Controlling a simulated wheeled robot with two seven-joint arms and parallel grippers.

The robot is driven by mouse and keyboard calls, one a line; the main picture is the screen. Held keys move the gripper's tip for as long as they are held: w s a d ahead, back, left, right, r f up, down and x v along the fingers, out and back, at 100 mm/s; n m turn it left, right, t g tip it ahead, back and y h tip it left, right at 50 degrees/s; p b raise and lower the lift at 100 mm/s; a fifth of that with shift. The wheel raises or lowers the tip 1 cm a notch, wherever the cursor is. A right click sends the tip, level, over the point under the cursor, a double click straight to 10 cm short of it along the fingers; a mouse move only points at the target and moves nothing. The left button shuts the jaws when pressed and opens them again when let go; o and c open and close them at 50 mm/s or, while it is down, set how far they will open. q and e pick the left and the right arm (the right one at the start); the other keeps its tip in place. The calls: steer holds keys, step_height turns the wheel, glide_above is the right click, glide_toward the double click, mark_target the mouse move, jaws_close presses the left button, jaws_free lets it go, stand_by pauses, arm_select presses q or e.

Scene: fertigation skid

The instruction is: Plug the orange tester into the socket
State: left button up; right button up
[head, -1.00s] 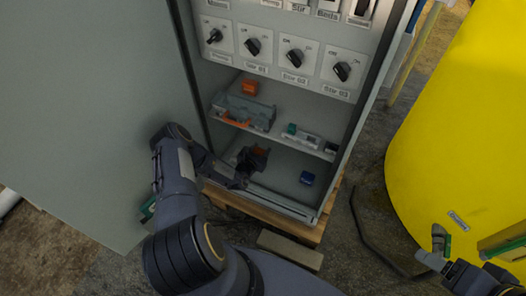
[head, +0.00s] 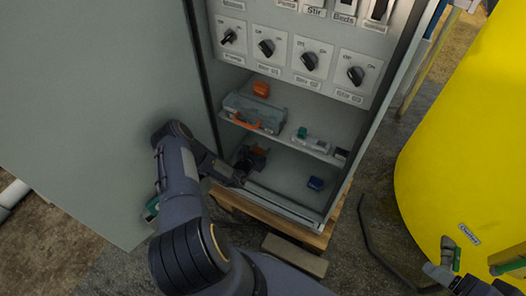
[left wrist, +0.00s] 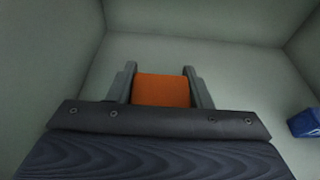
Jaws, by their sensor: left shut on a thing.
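My left gripper (head: 252,160) reaches into the bottom compartment of the open cabinet in the head view. In the left wrist view its two fingers (left wrist: 160,90) stand on either side of the orange tester (left wrist: 161,91), shut on it. The tester's far side is hidden, and in the head view the gripper mostly covers it. I cannot make out the socket in either view. Part of my right arm with its gripper (head: 450,262) shows at the lower right, beside the yellow tank; its jaws are unclear.
The shelf above holds a grey toolbox (head: 253,112) with an orange handle, an orange block (head: 261,88) and a white device (head: 311,141). A blue object (head: 315,183) lies on the compartment floor to the right. Rotary switches (head: 309,61) line the panel above. A yellow tank (head: 455,150) stands right.

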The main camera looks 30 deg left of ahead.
arm_select(q)
steer(key=shift+s+a+b, duration=0.15)
steer(key=shift+a+b, duration=0.15)
steer(key=shift+a, duration=0.8)
steer(key=shift+s+a+b, duration=0.1)
steer(key=shift+a+b, duration=0.2)
steer(key=shift+a, duration=0.75)
steer(key=shift+r, duration=0.1)
steer(key=shift+f+b, duration=0.35)
steer(key=shift+f, duration=0.3)
steer(key=shift+f, duration=0.15)
steer(key=shift+f+b, duration=0.3)
steer(key=shift+f, duration=0.1)
steer(key=shift+f, duration=0.2)
